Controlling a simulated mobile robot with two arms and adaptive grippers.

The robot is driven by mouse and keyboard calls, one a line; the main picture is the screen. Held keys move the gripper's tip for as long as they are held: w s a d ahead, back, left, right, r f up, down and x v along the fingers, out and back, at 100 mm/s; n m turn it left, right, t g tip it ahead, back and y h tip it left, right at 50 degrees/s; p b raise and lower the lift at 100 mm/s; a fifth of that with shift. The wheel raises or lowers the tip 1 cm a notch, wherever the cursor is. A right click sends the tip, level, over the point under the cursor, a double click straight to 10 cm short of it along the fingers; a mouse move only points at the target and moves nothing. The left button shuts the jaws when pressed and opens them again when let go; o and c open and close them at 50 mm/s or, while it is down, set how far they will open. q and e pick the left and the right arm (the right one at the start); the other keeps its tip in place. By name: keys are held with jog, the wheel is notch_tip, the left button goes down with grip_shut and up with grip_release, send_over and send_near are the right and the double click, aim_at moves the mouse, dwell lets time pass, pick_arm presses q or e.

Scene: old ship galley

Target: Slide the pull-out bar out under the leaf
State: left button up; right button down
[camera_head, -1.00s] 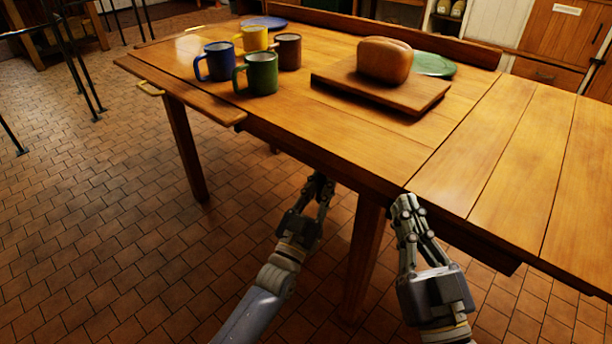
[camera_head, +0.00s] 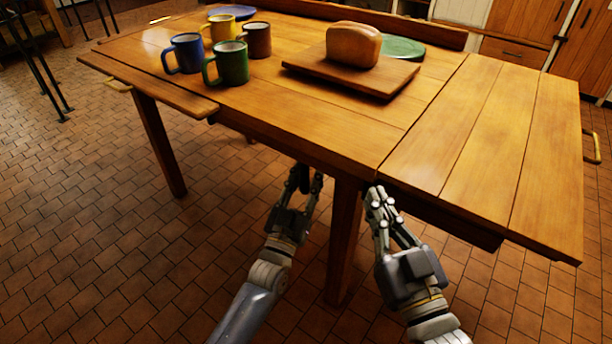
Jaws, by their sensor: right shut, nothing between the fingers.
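The wooden table has a right leaf (camera_head: 520,150) that lies level with its top. A dark wooden bar (camera_head: 462,224) shows under the front edge of this leaf, ending short of the leaf's outer edge. I cannot tell how far it is drawn out. My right gripper (camera_head: 374,194) is shut and empty, close to the table's front edge near the seam of the leaf and left of the visible bar. My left gripper (camera_head: 305,178) has its fingers apart, just below the front edge, left of the table leg (camera_head: 344,240); its tips are dark and partly hard to see.
A blue mug (camera_head: 185,54), green mug (camera_head: 231,64), yellow mug (camera_head: 220,28) and brown mug (camera_head: 257,40) stand on the table. Bread (camera_head: 353,45) sits on a board (camera_head: 398,80). Brass handles (camera_head: 592,146) mark the leaf ends. The tiled floor in front is open.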

pick_arm(q)
jog(key=v, duration=1.2)
